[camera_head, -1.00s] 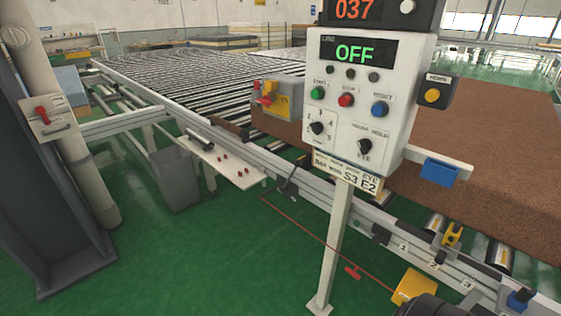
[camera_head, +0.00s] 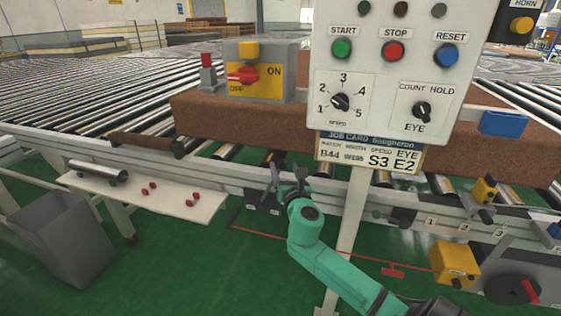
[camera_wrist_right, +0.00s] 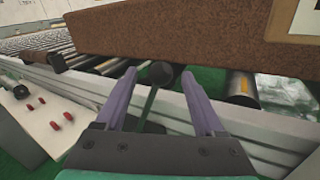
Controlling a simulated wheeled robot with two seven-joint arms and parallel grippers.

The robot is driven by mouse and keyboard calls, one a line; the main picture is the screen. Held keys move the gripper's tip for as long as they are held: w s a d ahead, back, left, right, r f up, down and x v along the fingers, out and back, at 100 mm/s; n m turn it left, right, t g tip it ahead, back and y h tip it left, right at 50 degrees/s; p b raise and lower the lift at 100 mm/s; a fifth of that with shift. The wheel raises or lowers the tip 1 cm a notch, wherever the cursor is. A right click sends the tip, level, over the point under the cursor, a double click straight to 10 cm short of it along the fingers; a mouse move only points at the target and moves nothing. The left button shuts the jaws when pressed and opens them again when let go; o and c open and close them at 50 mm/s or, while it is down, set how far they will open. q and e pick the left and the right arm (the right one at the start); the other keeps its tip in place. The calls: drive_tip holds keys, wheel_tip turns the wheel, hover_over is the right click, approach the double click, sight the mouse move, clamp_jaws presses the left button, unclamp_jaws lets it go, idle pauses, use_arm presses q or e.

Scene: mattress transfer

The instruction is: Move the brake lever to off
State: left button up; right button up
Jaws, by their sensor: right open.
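My right gripper (camera_head: 287,176) reaches in from the lower right on a green arm, at the conveyor's side rail left of the panel post. In the right wrist view its two purple fingers (camera_wrist_right: 159,76) are spread apart. A lever with a round black knob (camera_wrist_right: 161,73) and a thin stem shows between the fingertips. Whether the fingers touch it cannot be told. I see no label on this lever, and in the head view the gripper largely hides it. A red handle on a yellow OFF/ON plate (camera_head: 264,92) sits on a grey box behind. My left gripper is not in view.
The white control panel (camera_head: 380,80) on its post stands right of the gripper. A brown mattress (camera_head: 200,115) lies on the rollers behind. A white shelf (camera_head: 130,197) with red pieces and a grey bin (camera_head: 65,240) are at left. A yellow pedal box (camera_head: 455,262) is at lower right.

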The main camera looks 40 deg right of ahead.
sight(282, 160)
drive_tip(key=x, duration=0.5)
drive_tip(key=shift+w+d+b, duration=0.1)
drive_tip(key=shift+d+b, duration=0.05)
drive_tip(key=shift+b, duration=0.15)
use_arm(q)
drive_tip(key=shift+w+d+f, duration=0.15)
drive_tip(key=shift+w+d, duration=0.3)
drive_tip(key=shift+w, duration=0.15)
use_arm(e)
drive_tip(key=shift+w+d, duration=0.1)
drive_tip(key=shift+w, duration=0.2)
drive_tip(key=shift+c, duration=0.3)
drive_tip(key=c, duration=1)
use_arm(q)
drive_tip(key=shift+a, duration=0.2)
use_arm(e)
clamp_jaws()
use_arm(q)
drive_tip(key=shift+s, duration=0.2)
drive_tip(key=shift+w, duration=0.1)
use_arm(e)
drive_tip(key=shift+f, duration=0.1)
